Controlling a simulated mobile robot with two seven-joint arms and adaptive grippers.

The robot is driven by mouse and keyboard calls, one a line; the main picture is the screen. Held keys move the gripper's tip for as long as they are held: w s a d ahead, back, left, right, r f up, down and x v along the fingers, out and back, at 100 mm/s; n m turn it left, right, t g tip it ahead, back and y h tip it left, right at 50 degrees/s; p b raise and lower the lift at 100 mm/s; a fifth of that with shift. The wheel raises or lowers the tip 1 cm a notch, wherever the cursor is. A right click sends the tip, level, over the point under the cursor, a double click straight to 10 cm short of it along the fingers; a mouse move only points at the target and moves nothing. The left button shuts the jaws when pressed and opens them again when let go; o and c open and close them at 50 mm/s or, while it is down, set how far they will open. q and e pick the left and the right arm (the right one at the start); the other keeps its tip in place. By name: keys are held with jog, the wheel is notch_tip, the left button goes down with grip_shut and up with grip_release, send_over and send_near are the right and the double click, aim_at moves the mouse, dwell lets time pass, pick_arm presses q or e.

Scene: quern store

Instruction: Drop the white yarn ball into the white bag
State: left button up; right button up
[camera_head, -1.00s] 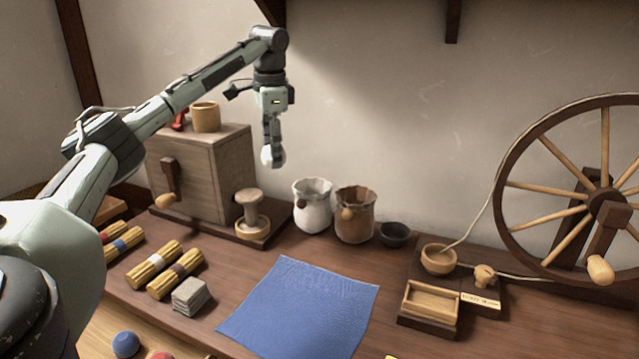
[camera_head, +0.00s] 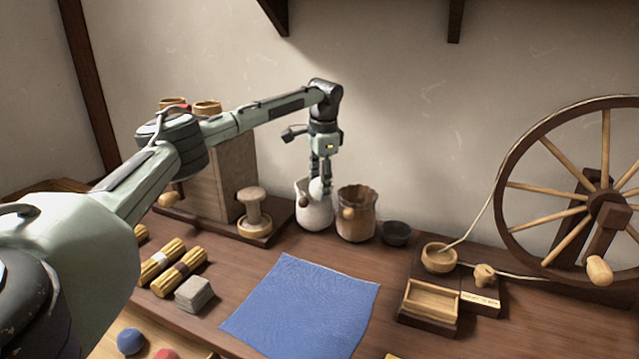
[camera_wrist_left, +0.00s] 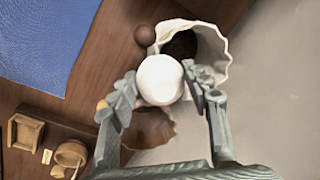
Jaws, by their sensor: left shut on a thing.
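The white yarn ball (camera_head: 318,188) is held in my left gripper (camera_head: 320,184), which points down at the mouth of the white bag (camera_head: 314,214). The left wrist view shows the white ball (camera_wrist_left: 160,80) between the two fingers of my left gripper (camera_wrist_left: 160,88). The white bag (camera_wrist_left: 215,52) opens just beyond it with a dark inside, and the ball overlaps the near rim in that view. I cannot tell whether the ball is below the rim. My right gripper is in neither view.
A brown bag (camera_head: 356,218) stands close to the right of the white bag, then a dark bowl (camera_head: 396,234). A wooden box (camera_head: 222,185) with a mill base is at left. A blue cloth (camera_head: 302,308) lies in front. A spinning wheel (camera_head: 607,205) stands at right.

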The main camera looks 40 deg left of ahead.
pick_arm(q)
jog(key=shift+f, duration=0.5)
jog(key=o, duration=1.1)
jog(key=shift+o, duration=0.2)
notch_tip(320, 180, up, 13)
jog(key=d, duration=0.1)
jog(key=shift+s+d, duration=0.2)
jog(key=shift+s, duration=0.2)
